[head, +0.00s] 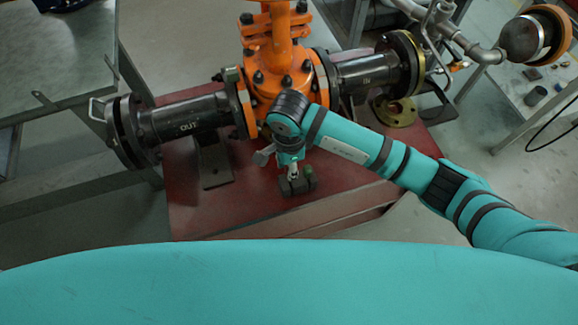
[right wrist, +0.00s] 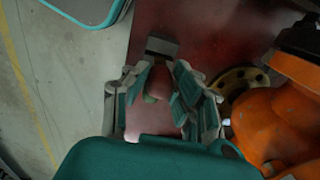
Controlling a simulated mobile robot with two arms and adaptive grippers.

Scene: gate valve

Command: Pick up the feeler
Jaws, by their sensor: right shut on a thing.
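My right gripper (head: 293,178) reaches down over the red table, at a small dark block (head: 298,187) near the table's front edge. The dark block (right wrist: 161,47) shows just past the fingertips. My left gripper is not in view.
The orange gate valve (head: 283,55) with dark flanged pipes stands on the red table (head: 240,217), close behind my right gripper. A brass ring (head: 395,110) lies at the right. A metal bench (head: 60,60) stands at the left. The table's front left is clear.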

